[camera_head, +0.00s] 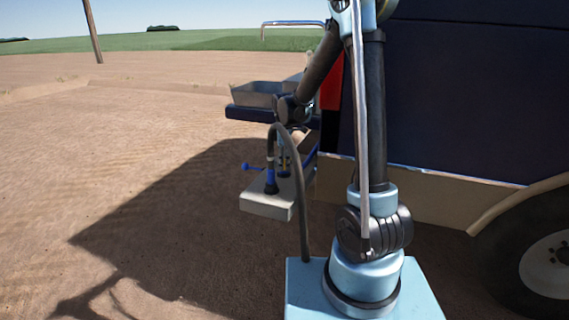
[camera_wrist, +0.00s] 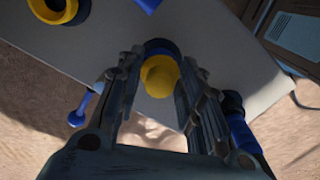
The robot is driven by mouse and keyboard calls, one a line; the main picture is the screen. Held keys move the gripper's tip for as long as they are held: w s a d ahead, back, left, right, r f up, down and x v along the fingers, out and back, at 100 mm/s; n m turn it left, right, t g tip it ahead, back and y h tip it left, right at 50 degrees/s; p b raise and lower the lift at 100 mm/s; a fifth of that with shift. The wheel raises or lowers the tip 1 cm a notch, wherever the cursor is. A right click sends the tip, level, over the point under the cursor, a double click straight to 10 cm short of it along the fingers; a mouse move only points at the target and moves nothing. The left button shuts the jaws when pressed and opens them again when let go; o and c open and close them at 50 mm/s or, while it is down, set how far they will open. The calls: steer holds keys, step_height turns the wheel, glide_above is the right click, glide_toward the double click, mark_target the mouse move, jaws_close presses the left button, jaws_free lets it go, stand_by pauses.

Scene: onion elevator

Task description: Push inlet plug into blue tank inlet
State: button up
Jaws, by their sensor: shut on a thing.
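In the wrist view the fingers of my gripper (camera_wrist: 158,82) are shut on a yellow plug (camera_wrist: 159,78). A dark blue round piece (camera_wrist: 160,46) shows just beyond the plug, over the edge of the pale grey tank top (camera_wrist: 215,55). I cannot tell whether the plug is inside this blue piece or only over it. In the head view my gripper (camera_head: 284,158) points down over the pale tank block (camera_head: 266,208). The plug is too small to make out clearly there.
A dark hose (camera_head: 304,215) arches to a blue fitting (camera_head: 270,180) on the block. A blue handle (camera_head: 252,168) sticks out left. A yellow and blue ring (camera_wrist: 58,10) is at the wrist view's upper left. The dark blue vehicle (camera_head: 460,100) stands right; bare soil lies left.

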steer(key=o, duration=1)
steer(key=shift+c, duration=0.2)
step_height(320, 180, up, 11)
steer(key=s+d+r+m, duration=0.3)
steer(key=s+d+m, duration=0.1)
steer(key=s+d, duration=0.35)
steer(key=s+d+f+m, duration=0.3)
steer(key=s+d+m, duration=0.1)
steer(key=s, duration=0.4)
steer(key=s+d+f+m+t, duration=0.1)
steer(key=s+d+f+m, duration=0.3)
steer(key=s, duration=0.4)
steer(key=s+d+f+m+t, duration=0.1)
steer(key=s+d+f+m, duration=0.2)
steer(key=s+d+m, duration=0.3)
steer(key=shift+s+f, duration=0.25)
steer(key=shift+s, duration=0.85)
